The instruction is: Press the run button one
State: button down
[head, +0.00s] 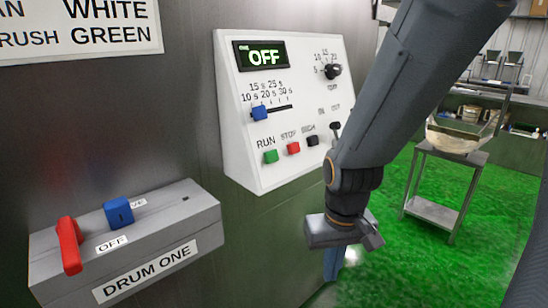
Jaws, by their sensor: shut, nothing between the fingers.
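The green run button (270,156) sits under the label RUN on the white control panel (240,170) marked ONE. The panel's display (260,55) reads OFF. A red button (293,148) under STOP and a black button (313,141) stand to its right. My gripper (334,262) hangs pointing down, right of and lower than the panel in the picture. It is shut and empty, apart from the green button. My arm covers part of the panel's right edge.
On the panel are a blue slider (260,113), a black knob (333,71) and a black switch (335,126). A grey box (140,250) labelled DRUM ONE carries a red lever (69,245) and a blue switch (118,212). A metal stand (432,208) is at right on green floor.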

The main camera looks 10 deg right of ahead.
aim_at(271, 156)
jog(key=z, duration=0.75)
jog(key=k, duration=0.75)
jog(key=u, duration=0.65)
